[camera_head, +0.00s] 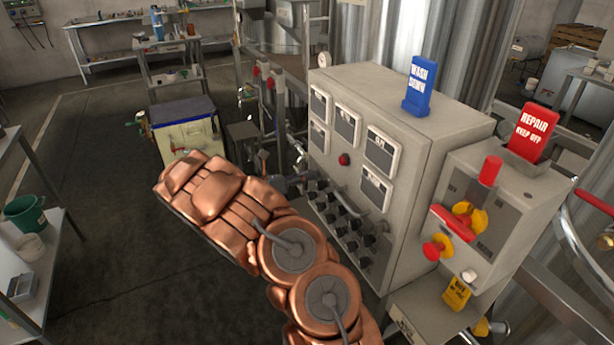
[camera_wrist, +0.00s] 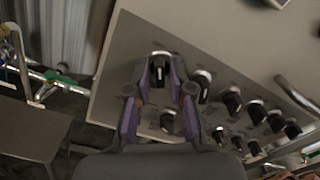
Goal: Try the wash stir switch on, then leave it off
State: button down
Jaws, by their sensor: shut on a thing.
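The grey control cabinet (camera_head: 432,150) stands at centre right in the head view, with gauges, a red button and rows of black knobs on its front. My gripper (camera_head: 290,183) is at the left end of the knob rows, largely hidden behind my copper arm. In the wrist view my gripper (camera_wrist: 161,76) has its two purple-sided fingers on either side of a black knob (camera_wrist: 158,68) with a pale pointer line, near the panel's corner, and is shut on it. The knob labels are too small to read. A blue sign (camera_head: 418,85) on the cabinet top starts with "WASH".
Several other knobs (camera_wrist: 232,100) sit close to the right of my fingers, and a bar handle (camera_wrist: 298,95) sticks out beyond them. A smaller box (camera_head: 505,200) at right carries a red "REPAIR KEEP OFF" sign (camera_head: 533,130) and red and yellow switches. Open floor (camera_head: 100,220) lies to the left.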

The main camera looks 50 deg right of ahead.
jog(key=shift+f+m+b, duration=0.1)
jog(key=shift+m+b, duration=0.3)
jog(key=shift+b, duration=0.15)
jog(key=m+b, duration=1.1)
jog(key=b, duration=0.1)
dwell(0.3)
jog(key=shift+s, duration=0.1)
jog(key=c, duration=1.2)
grip_release()
jog(key=shift+c, duration=0.2)
